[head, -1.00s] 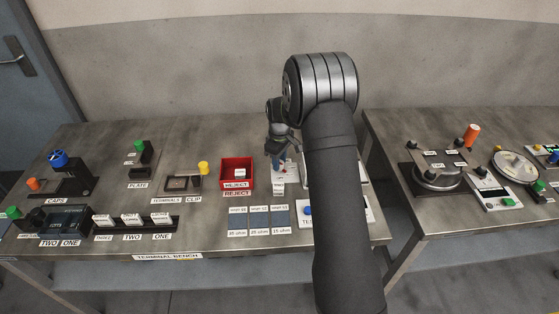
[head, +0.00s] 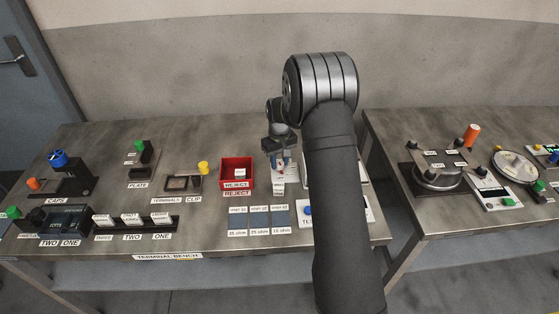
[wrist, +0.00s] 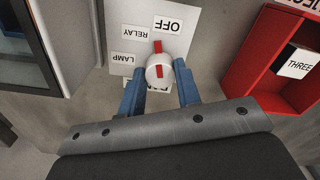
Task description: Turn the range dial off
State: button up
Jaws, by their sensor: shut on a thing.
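The range dial (wrist: 158,68) is a white round knob with a red pointer bar, on a white panel (wrist: 118,12). In the wrist view the pointer aims up, between the OFF label (wrist: 168,25) and the RELAY label (wrist: 135,32), nearer OFF. The LAMP label (wrist: 123,58) is further left, and a lower label is mostly hidden behind the knob. My gripper (wrist: 160,78) has its two blue fingers on either side of the knob, shut on it. In the head view my gripper (head: 280,167) is low over the panel right of the red bin, and the dial is hard to make out.
The red REJECT bin (head: 237,186) stands close left of my gripper, with a white labelled piece in it. Dark labelled pads (head: 258,219) lie in front. My arm hides part of the bench to the right.

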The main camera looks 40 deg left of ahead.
aim_at(279, 163)
jog(key=shift+m, duration=1.5)
jog(key=o, duration=1)
jog(key=shift+c, duration=0.2)
notch_tip(279, 163, up, 18)
jog(key=shift+f, duration=0.25)
notch_tip(279, 163, down, 18)
jog(key=shift+r, duration=0.25)
